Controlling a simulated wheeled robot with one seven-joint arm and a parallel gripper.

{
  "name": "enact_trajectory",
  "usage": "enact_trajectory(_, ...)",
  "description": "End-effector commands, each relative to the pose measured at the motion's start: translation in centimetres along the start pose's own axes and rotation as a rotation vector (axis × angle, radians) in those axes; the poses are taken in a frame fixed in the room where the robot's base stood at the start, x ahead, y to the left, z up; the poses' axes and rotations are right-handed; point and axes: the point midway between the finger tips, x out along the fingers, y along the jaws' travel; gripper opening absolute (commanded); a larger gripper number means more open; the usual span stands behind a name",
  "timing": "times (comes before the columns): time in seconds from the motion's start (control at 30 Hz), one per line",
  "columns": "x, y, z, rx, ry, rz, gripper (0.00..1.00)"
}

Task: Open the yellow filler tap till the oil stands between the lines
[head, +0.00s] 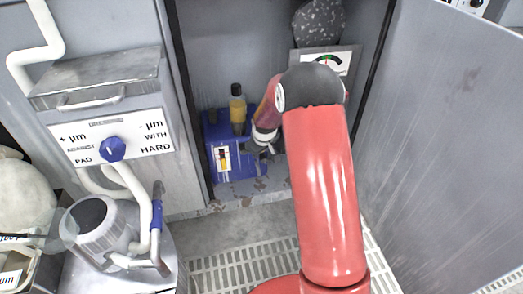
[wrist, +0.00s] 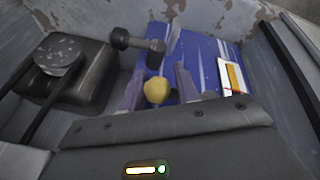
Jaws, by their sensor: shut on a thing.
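The yellow filler tap (wrist: 157,90) is a round knob on the blue oil tank (wrist: 200,62). My gripper (wrist: 158,92) is shut on it, one finger on each side. In the head view the blue tank (head: 245,186) sits low in the open cabinet; my wrist hides the tap, and my gripper (head: 262,146) is at the tank's right side. A white sight gauge with an amber column (head: 222,158) is on the tank's front. It also shows in the wrist view (wrist: 233,78), with a small red mark. The exact oil level against the lines is too small to tell.
An amber bottle with a black cap (head: 237,108) stands on the tank. A dark motor-like block (wrist: 75,75) is beside it in the wrist view. The open cabinet door (head: 435,140) is at right, and a panel with a blue knob (head: 112,149) at left.

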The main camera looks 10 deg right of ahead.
Motion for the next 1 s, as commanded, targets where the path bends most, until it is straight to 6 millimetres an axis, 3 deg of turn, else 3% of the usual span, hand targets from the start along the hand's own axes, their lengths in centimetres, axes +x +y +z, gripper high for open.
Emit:
enact_trajectory(0.03, -0.3, -0.2, -1.1, -0.001, 0.025, 0.002, 0.00)
enact_trajectory(0.07, -0.3, -0.2, -1.1, -0.001, 0.025, 0.002, 0.34)
enact_trajectory(0.2, -0.3, -0.2, -1.0, -0.001, 0.024, 0.003, 0.52)
enact_trajectory(0.57, -0.4, -0.1, -0.7, -0.003, 0.016, 0.002, 0.54)
enact_trajectory(1.0, -6.9, -0.1, -0.6, -0.001, 0.017, 0.003, 0.54)
